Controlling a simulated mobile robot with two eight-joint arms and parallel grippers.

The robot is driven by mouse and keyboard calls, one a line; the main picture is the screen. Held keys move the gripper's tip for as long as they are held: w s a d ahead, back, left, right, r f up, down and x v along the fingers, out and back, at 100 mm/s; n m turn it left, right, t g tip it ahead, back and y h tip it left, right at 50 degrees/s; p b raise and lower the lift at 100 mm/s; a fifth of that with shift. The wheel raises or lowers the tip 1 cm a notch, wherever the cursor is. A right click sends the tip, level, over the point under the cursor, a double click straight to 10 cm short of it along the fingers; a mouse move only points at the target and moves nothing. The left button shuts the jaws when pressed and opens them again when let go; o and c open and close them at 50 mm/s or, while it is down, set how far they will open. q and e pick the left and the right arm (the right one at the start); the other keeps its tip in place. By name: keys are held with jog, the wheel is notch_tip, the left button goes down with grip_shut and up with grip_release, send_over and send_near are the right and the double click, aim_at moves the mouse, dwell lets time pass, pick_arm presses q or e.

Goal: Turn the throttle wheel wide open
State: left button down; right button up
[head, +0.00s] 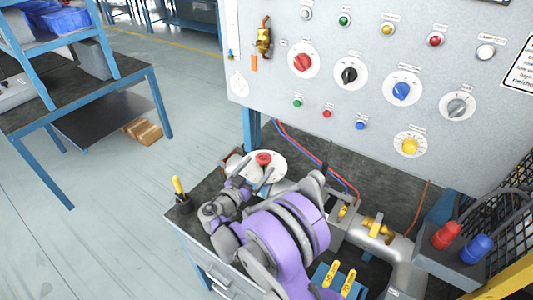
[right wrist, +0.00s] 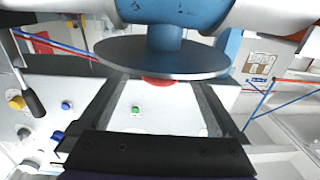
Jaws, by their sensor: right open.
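The throttle wheel (head: 263,158) is a small red knob on a pale round plate (head: 283,163) at the back of the bench, beyond my right arm. In the right wrist view the red wheel (right wrist: 158,81) shows against the grey plate (right wrist: 165,60), which joins a blue neck. My right gripper (head: 253,174) is open just in front of the wheel. In the wrist view its two dark fingers (right wrist: 158,88) stand on either side of the red wheel, with gaps visible. I cannot tell whether they touch the plate. My left gripper is out of view.
A panel (head: 330,80) with several coloured knobs and buttons stands behind the bench. A silver pipe with a yellow valve handle (head: 378,228) and red and blue plugs (head: 447,235) lie to the right.

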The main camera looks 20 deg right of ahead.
aim_at(268, 154)
jog(key=p+x, duration=0.1)
jog(key=x, duration=0.6)
jog(key=shift+w+d+r, duration=0.1)
jog(key=shift+w+d, duration=0.1)
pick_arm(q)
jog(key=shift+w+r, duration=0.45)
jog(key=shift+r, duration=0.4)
pick_arm(e)
jog(key=c, duration=1.4)
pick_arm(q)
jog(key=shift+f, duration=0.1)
pick_arm(e)
jog(key=shift+n+t, duration=0.3)
jog(key=shift+t, duration=0.1)
